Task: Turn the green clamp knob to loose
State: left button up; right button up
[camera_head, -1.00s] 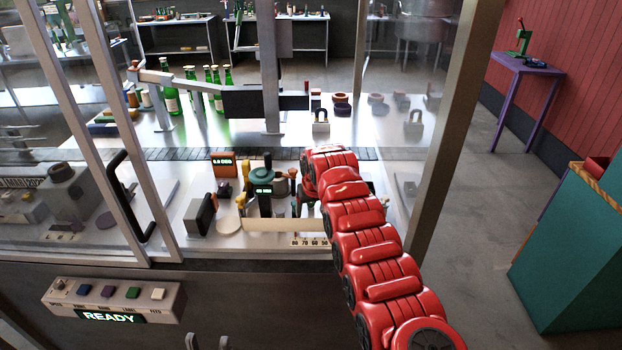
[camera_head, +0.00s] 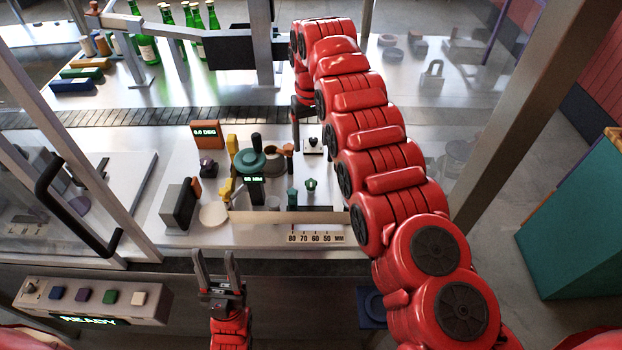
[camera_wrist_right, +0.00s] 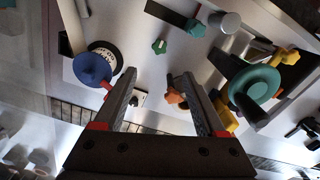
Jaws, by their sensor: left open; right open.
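A small green knob (camera_head: 311,185) stands on the machine deck behind the scale strip. It also shows in the right wrist view (camera_wrist_right: 159,46), beyond my fingertips and apart from them. A second small green part (camera_head: 292,196) is just left of it. Which of these is the clamp knob I cannot tell for sure. My left gripper (camera_head: 215,258) is open and empty in front of the machine's front edge.
A larger teal round head (camera_head: 250,161) with a display stands left of the knob. A beige bar (camera_head: 285,217) and a millimetre scale (camera_head: 316,238) lie in front. A door handle (camera_head: 75,205) and frame posts flank the opening.

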jog(key=b, duration=0.7)
send_over(311, 182)
notch_tip(311, 182, down, 10)
jog(key=shift+d+r, duration=0.15)
jog(key=shift+s+f, duration=0.1)
jog(key=shift+f, duration=0.3)
notch_tip(311, 182, down, 4)
jog(key=shift+r+p, duration=0.2)
jog(key=shift+p, duration=0.55)
jog(key=shift+f, duration=0.55)
grip_shut()
